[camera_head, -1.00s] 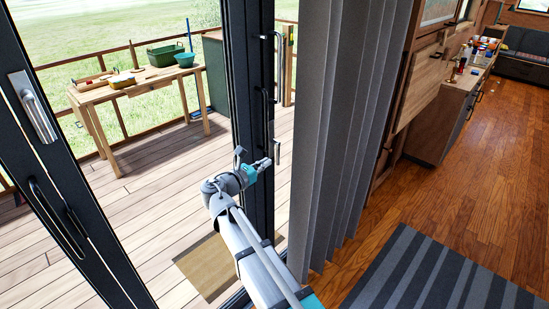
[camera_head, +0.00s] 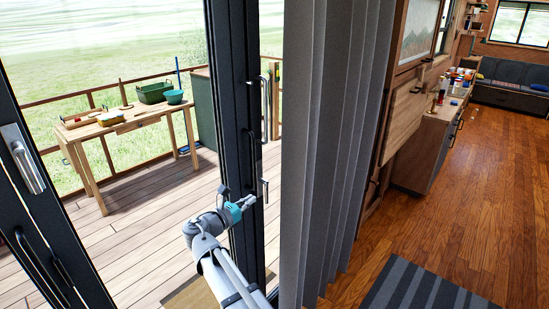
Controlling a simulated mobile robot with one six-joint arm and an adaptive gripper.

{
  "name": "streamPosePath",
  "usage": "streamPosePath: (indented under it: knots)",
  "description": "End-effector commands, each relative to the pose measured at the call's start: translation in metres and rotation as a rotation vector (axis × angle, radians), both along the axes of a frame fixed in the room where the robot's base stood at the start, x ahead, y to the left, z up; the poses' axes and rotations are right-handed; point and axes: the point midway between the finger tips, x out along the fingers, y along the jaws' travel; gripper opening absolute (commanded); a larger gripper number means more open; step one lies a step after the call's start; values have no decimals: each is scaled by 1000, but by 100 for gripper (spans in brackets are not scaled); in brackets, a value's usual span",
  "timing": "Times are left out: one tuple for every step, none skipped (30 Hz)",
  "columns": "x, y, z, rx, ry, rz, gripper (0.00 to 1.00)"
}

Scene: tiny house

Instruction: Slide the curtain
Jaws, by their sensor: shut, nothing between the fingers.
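The grey curtain (camera_head: 335,140) hangs in upright folds on the right side of the glass door opening. It is bunched together, and its top edge is out of view. My gripper (camera_head: 252,200) is left of the curtain, in front of the dark door frame (camera_head: 236,120). Its fingers are shut and empty, pointing right toward the curtain, with a gap between the fingertips and the cloth.
Dark door panels with handles (camera_head: 22,158) stand at the left. Outside on the deck is a wooden table (camera_head: 130,125) with tools and a green crate (camera_head: 155,92). Right of the curtain are a wooden cabinet (camera_head: 424,150), a striped rug (camera_head: 420,290) and open wooden floor (camera_head: 470,215).

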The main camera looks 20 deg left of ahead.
Motion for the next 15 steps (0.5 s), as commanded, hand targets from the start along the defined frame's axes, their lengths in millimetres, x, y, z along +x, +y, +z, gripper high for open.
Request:
streamPosePath:
  knots:
    - [0, 0, 16, 0, 0, 0, 0]
    - [0, 0, 22, 0, 0, 0, 0]
    - [0, 0, 29, 0, 0, 1, 0]
    - [0, 0, 34, 0, 0, 1, 0]
    - [-1, 0, 40, 0, 0, 1, 0]
    - [-1, 0, 47, 0, 0, 1, 0]
    - [-1, 0, 53, 0, 0, 1, 0]
    - [-1, 0, 58, 0, 0, 1, 0]
    - [-1, 0, 65, 0, 0, 1, 0]
    - [-1, 0, 70, 0, 0, 2, 0]
    - [-1, -1, 74, 0, 0, 1, 0]
    - [-1, -1, 80, 0, 0, 1, 0]
    - [-1, -1, 84, 0, 0, 1, 0]
    - [-1, -1, 87, 0, 0, 1, 0]
    - [-1, -1, 91, 0, 0, 1, 0]
